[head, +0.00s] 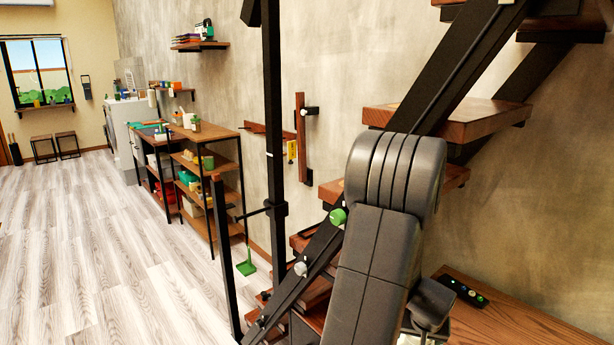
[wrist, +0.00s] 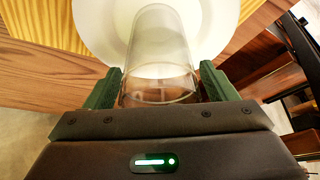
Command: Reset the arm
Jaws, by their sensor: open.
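In the wrist view my gripper (wrist: 161,84) is open, with one dark green finger at each side. A clear glass cylinder (wrist: 160,45) shows between and beyond the fingers. I cannot tell whether the fingers touch it. A round white dish or disc (wrist: 93,22) lies behind or under the glass, on a wooden surface (wrist: 40,72). In the head view my arm is folded in the foreground at right of centre. The gripper's fingers do not show clearly there.
A wooden tabletop (head: 530,325) with a black strip of small lit buttons (head: 463,291) is at the lower right. A staircase with wooden treads (head: 450,120) and black rails rises close behind my arm. Shelves (head: 215,180) line the wall. The floor (head: 80,240) at left is clear.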

